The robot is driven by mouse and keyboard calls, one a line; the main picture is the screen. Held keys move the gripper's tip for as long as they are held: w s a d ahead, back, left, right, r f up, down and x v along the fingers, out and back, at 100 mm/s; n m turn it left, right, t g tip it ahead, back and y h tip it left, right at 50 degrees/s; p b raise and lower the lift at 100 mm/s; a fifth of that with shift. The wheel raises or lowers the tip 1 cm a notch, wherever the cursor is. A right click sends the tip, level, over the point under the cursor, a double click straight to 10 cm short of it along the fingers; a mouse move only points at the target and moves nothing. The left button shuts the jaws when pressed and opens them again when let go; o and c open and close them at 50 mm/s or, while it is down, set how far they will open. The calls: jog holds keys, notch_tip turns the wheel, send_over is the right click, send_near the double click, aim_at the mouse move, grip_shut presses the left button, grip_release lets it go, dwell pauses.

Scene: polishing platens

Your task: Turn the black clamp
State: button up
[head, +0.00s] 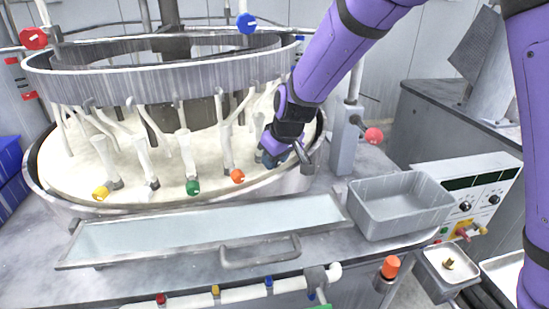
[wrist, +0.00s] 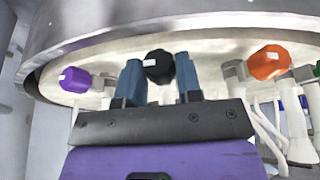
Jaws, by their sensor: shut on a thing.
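The black clamp (wrist: 158,66) is a round black knob with a small white mark, under the rim of the polishing machine in the wrist view. My gripper (wrist: 160,78) has its two blue-grey fingers on either side of the knob and is shut on it. In the head view my gripper (head: 272,156) reaches down to the right side of the machine's round cream basin. The black knob is hidden there behind my gripper and arm.
In the wrist view a purple knob (wrist: 75,79) is left of the black one and an orange knob (wrist: 269,62) is right. In the head view the orange knob (head: 237,176), green knob (head: 193,187) and yellow knob (head: 101,193) line the basin's front. A grey tray (head: 400,222) stands at right.

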jog(key=shift+g+y, duration=0.3)
dwell(0.5)
jog(key=o, duration=0.9)
jog(key=shift+o, duration=0.2)
jog(key=shift+d+r, duration=0.1)
jog(key=v, duration=1)
jog(key=shift+r, duration=0.3)
jog(key=shift+d, duration=0.15)
